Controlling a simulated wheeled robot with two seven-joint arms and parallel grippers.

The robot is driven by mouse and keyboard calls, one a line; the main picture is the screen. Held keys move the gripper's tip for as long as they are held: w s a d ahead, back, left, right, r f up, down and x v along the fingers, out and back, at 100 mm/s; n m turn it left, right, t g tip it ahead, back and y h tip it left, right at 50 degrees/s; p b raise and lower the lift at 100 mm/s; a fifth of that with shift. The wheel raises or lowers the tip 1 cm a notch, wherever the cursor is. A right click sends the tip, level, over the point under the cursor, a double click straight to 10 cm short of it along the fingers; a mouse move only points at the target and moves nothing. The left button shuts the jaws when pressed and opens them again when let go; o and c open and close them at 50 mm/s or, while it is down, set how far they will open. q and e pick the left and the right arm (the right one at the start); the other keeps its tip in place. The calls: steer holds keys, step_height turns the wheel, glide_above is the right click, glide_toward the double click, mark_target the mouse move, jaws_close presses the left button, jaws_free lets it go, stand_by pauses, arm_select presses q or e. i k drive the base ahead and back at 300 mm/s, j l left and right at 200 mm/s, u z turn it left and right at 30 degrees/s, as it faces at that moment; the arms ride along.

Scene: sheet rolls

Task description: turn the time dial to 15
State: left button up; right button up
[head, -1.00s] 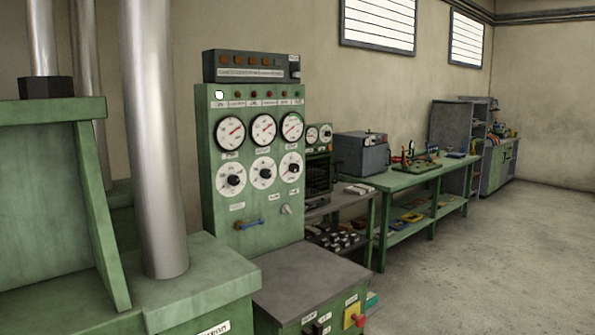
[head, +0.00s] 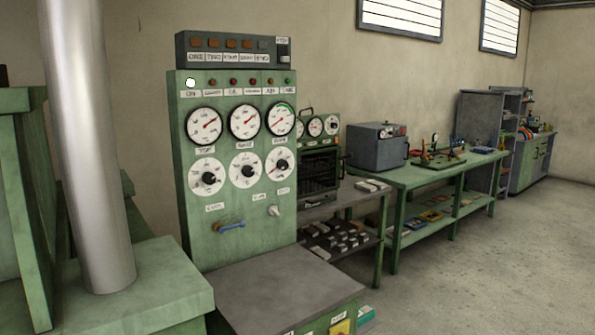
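A green control panel (head: 235,205) stands at the centre left in the head view. Its upper row has three white gauges with red needles. Below them are three white dials with black knobs: left (head: 207,178), middle (head: 246,170) and right (head: 281,165). The labels are too small to read surely, so I cannot tell which dial is the time dial or its setting. Neither of my grippers is in view.
A blue-handled lever (head: 230,226) and a small pale knob (head: 273,211) sit below the dials. A grey-topped cabinet (head: 270,283) juts out before the panel. A metal column (head: 90,150) rises at left. Open floor (head: 470,270) lies at right.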

mark_target(283, 165)
steer(key=i+l+u, duration=0.1)
steer(key=i+l, duration=0.2)
steer(key=l, duration=0.2)
steer(key=i+l, duration=0.25)
steer(key=l, duration=0.2)
steer(key=i+l+u, duration=0.15)
steer(key=l, duration=0.35)
steer(key=i+l, duration=0.35)
steer(key=l, duration=0.2)
steer(key=i+l+u, duration=0.15)
steer(key=l, duration=0.35)
steer(key=i+l, duration=0.3)
steer(key=l, duration=0.25)
steer(key=i+l+u, duration=0.15)
steer(key=l, duration=0.4)
steer(key=i+l, duration=0.2)
steer(key=l, duration=0.35)
steer(key=u, duration=0.05)
